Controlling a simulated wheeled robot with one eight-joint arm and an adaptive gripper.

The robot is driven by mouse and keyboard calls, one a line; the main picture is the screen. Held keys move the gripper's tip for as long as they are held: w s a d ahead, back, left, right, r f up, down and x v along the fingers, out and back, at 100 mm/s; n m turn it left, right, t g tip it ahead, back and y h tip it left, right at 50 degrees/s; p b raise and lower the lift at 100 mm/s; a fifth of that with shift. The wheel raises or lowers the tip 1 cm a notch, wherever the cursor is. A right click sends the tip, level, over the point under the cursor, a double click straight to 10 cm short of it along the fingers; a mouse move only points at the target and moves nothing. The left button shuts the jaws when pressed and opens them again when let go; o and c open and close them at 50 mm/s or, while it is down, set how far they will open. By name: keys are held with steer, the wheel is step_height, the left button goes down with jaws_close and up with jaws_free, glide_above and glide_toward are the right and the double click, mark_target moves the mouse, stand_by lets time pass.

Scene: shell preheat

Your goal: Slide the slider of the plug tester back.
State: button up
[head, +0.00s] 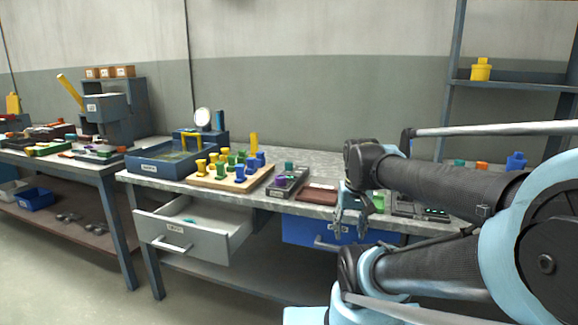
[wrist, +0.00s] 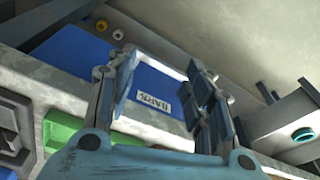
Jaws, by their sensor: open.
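My gripper (head: 350,215) hangs in front of the workbench's front edge, above the blue drawer. In the wrist view its two fingers (wrist: 160,70) are spread apart with nothing between them. A dark box (head: 286,183) with a purple piece and a teal knob stands on the bench left of my gripper. A dark grey device (head: 405,206) lies on the bench to the right, partly behind my arm. I cannot tell which of these is the plug tester, and no slider is clear. Grey device parts (wrist: 14,125) show at the wrist view's left edge.
The blue drawer (head: 300,231) shows labelled BARS in the wrist view (wrist: 150,95). The grey drawer (head: 195,235) stands open. A wooden board (head: 205,181) holds several coloured pegs. A brown plate (head: 317,194) and a green block (head: 378,203) lie near my gripper.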

steer(key=w+a+r, duration=0.2)
steer(key=w+r, duration=0.6)
steer(key=r, duration=0.2)
step_height(320, 180, up, 14)
steer(key=m+g, duration=0.2)
steer(key=m, duration=0.2)
glide_above(289, 163)
steer(key=w, duration=0.1)
step_height(289, 163, down, 17)
steer(key=shift+w+f, duration=0.15)
steer(key=shift+f, duration=0.05)
steer(key=shift+w, duration=0.1)
jaws_close()
